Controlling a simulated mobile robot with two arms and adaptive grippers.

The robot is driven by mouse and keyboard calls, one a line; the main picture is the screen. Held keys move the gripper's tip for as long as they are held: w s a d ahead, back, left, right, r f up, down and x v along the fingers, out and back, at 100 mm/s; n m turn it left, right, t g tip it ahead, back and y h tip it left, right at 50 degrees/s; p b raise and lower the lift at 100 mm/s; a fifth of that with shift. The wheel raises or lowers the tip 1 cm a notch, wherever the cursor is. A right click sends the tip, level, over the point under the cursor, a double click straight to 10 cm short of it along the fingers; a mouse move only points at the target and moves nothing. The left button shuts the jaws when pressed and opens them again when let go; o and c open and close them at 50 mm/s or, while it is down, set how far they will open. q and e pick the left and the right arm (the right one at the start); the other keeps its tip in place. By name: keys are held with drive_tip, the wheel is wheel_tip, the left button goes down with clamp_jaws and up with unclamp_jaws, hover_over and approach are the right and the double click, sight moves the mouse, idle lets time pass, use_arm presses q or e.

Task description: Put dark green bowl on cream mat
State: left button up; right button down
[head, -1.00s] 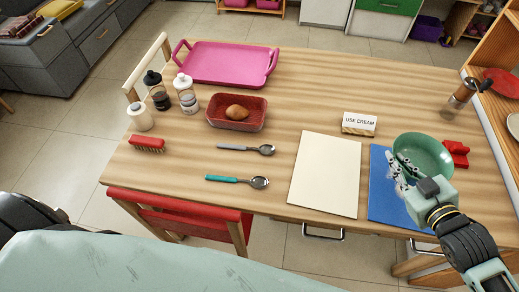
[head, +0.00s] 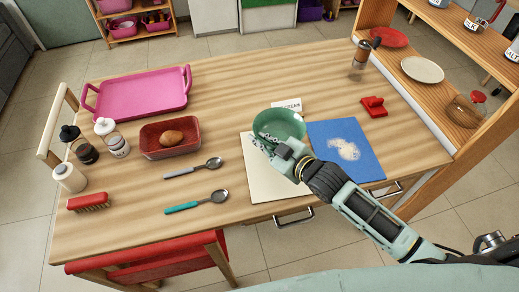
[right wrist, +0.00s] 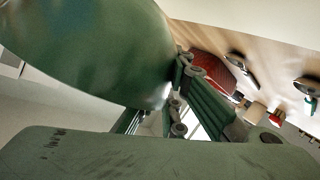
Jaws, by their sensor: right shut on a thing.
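The dark green bowl (head: 279,123) is in the head view over the far part of the cream mat (head: 265,181). My right gripper (head: 277,147) is shut on the bowl's near rim. In the right wrist view the bowl (right wrist: 85,45) fills the upper left, with the gripper's fingers (right wrist: 178,100) at its edge. Whether the bowl touches the mat or hangs above it is hard to tell; the wrist view suggests it is tilted. The gripper and bowl hide part of the mat. My left gripper is not in view.
A blue mat (head: 332,165) with a pale patch lies right of the cream mat. A card (head: 288,104) stands just behind the bowl. Two spoons (head: 197,202) lie to the left, with a red basket (head: 171,138) behind them. A red object (head: 374,106) is at the right.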

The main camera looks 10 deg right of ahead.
drive_tip(key=shift+w+a+f, duration=0.15)
drive_tip(key=shift+a+f, duration=0.15)
drive_tip(key=shift+a, duration=0.25)
drive_tip(key=shift+f, duration=1.95)
drive_tip(key=shift+f, duration=0.1)
drive_tip(key=c, duration=1.8)
unclamp_jaws()
drive_tip(key=shift+f, duration=0.1)
drive_tip(key=shift+c, duration=0.2)
drive_tip(key=v, duration=1.2)
drive_tip(key=shift+r, duration=0.25)
drive_tip(key=shift+a+f, duration=0.1)
